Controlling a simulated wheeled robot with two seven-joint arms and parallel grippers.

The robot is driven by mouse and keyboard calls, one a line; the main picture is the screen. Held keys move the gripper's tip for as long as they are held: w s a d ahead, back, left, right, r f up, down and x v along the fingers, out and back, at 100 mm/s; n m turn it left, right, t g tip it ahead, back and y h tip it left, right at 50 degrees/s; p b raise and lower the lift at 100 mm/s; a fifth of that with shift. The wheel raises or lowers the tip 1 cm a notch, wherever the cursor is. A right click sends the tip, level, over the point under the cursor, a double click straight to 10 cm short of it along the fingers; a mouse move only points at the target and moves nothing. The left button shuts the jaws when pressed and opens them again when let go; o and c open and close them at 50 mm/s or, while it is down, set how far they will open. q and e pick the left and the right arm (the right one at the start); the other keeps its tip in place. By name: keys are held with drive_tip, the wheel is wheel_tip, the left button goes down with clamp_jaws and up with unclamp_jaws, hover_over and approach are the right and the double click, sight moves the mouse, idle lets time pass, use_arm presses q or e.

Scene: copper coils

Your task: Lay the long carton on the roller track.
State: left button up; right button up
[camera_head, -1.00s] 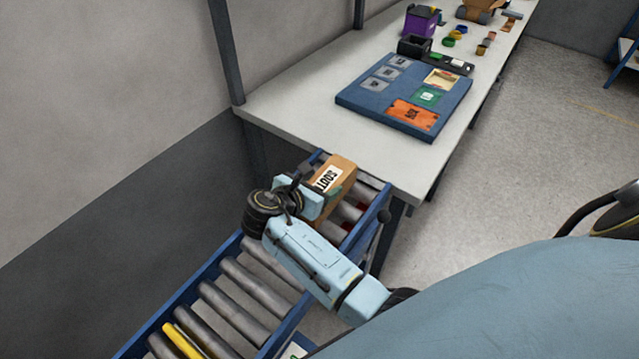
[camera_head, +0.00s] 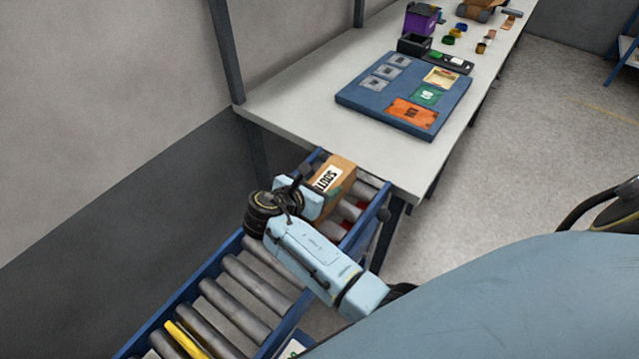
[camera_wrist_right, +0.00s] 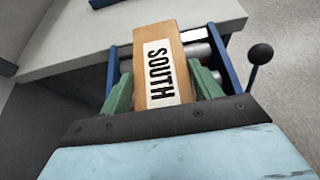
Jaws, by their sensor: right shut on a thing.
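The long carton (camera_head: 338,177) is brown with a white label; in the right wrist view the label on the carton (camera_wrist_right: 160,70) reads SOUTH. My right gripper (camera_wrist_right: 160,92) is shut on the carton, one green finger on each side. In the head view my right gripper (camera_head: 313,196) and arm hide the carton's near end. The carton is over the far end of the roller track (camera_head: 228,313), beside the table. I cannot tell whether it touches the rollers. My left gripper is not in view.
A white table (camera_head: 280,110) adjoins the track's far end. On it are a blue board (camera_head: 366,101) with coloured cards, a purple box (camera_head: 420,20), a black bin (camera_head: 413,45) and small coloured rings. One roller (camera_head: 185,340) is yellow. A black ball knob (camera_head: 383,215) stands at the track's right side.

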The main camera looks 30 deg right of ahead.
drive_tip(key=shift+f, duration=0.15)
idle(0.3)
drive_tip(key=o, duration=1.3)
drive_tip(key=p+v, duration=0.1)
drive_tip(key=v, duration=1.2)
drive_tip(key=shift+a, duration=0.15)
drive_tip(key=shift+s, duration=0.15)
